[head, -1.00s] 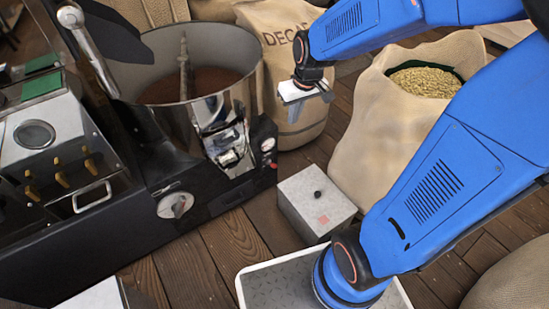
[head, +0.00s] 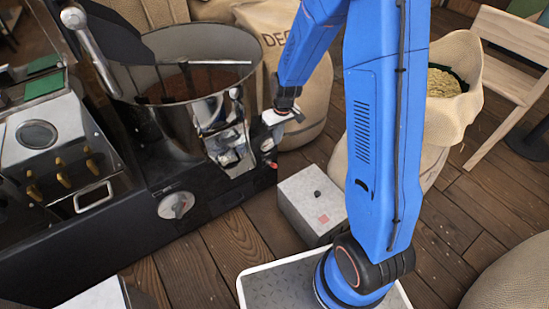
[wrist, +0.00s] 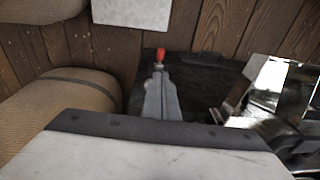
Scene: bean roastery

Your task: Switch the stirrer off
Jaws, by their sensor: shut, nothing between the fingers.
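My gripper (head: 270,137) is at the right end of the machine's black base, beside the bowl's shiny chute. Its fingers are shut and empty; in the wrist view the gripper (wrist: 160,75) points down at the dark base. A small red part (wrist: 160,54) shows just beyond the fingertips; I cannot tell whether they touch it. It also shows at the base's right corner in the head view (head: 273,165).
A grey box (head: 312,200) with a black knob stands on the wood floor right of the base. A DECAF sack (head: 305,90) stands behind my gripper, and an open bean sack (head: 455,105) is at right. The shiny chute (wrist: 275,90) is close right of the fingers.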

